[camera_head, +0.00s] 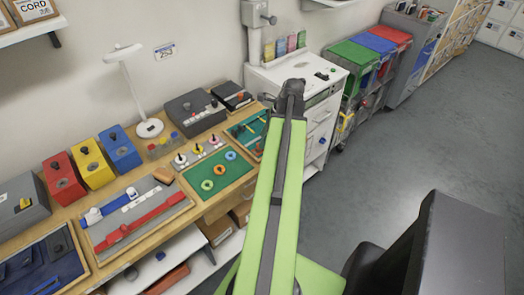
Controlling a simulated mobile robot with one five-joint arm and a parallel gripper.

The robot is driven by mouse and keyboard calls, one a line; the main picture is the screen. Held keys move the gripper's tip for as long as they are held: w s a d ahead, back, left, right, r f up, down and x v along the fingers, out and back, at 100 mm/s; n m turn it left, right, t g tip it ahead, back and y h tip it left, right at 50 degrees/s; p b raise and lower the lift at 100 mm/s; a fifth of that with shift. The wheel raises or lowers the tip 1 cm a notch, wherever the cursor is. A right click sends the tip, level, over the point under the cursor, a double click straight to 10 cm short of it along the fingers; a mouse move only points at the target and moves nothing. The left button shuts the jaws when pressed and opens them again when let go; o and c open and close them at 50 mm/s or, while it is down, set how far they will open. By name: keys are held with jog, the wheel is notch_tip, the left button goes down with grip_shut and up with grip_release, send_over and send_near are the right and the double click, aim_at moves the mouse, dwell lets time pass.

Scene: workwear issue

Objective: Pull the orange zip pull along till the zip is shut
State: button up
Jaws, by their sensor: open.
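I cannot make out the orange zip pull for certain. A teal panel in a wooden frame (241,131) lies on the bench, left of my arm. It carries thin yellow and orange marks, too small to tell apart, and my arm hides its right edge. A navy cloth piece (42,262) lies in a wooden tray at the lower left; no orange pull shows on it. My gripper (268,99), at the dark end of my raised green arm, appears above the teal panel. It is open, and its fingertips are hard to make out.
The wooden bench holds a grey board with blue and red slides (130,222), a green board with coloured rings (220,172) and several coloured boxes. A white lamp (146,126) stands behind. A white cabinet (322,115) stands to the right.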

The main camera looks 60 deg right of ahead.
jog(key=b+x, duration=0.1)
jog(key=x, duration=0.1)
jog(key=shift+w+a+f, duration=0.1)
jog(key=shift+f, duration=0.25)
grip_shut()
dwell(1.2)
